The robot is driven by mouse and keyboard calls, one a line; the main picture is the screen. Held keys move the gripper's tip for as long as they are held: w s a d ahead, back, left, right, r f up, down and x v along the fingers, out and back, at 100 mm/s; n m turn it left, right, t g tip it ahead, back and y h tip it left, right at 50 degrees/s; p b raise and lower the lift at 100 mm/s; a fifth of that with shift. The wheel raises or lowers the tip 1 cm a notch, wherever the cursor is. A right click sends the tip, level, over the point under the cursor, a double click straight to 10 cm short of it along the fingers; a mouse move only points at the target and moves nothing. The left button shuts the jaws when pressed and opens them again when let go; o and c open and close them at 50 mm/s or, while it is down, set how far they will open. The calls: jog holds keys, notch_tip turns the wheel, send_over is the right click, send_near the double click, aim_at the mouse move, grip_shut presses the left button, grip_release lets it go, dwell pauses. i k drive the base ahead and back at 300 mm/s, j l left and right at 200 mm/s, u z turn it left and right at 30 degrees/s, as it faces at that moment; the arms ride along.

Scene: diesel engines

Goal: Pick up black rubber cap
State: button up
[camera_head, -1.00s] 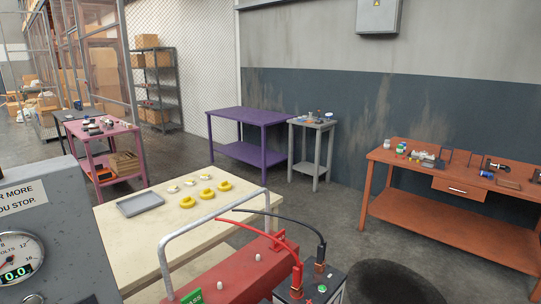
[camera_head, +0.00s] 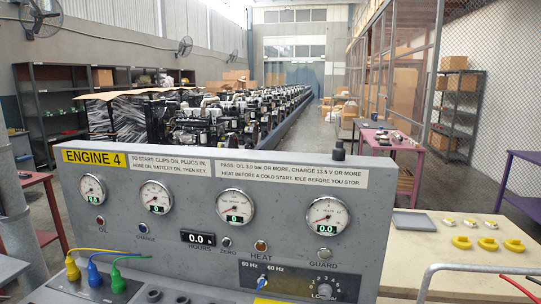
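I cannot make out the black rubber cap for certain. A small dark knob-like piece (camera_head: 338,150) stands on the top edge of the grey engine panel (camera_head: 205,262) at its right; I cannot tell if it is the cap. Dark round fittings (camera_head: 153,296) show at the bottom edge, cut off by the frame. My gripper is not in view.
The panel, marked ENGINE 4, fills the near middle with gauges and coloured plugs (camera_head: 93,273). A cream table (camera_head: 440,262) at right bears a grey tray (camera_head: 412,221) and yellow rings (camera_head: 487,243). Rows of engines (camera_head: 215,122) stand behind. A pink table (camera_head: 390,143) stands farther back.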

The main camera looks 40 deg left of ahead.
aim_at(339, 152)
jog(key=u, duration=1.3)
jog(key=l+z, duration=0.15)
jog(key=z, duration=1.15)
jog(key=u, duration=1.4)
jog(key=i, duration=0.05)
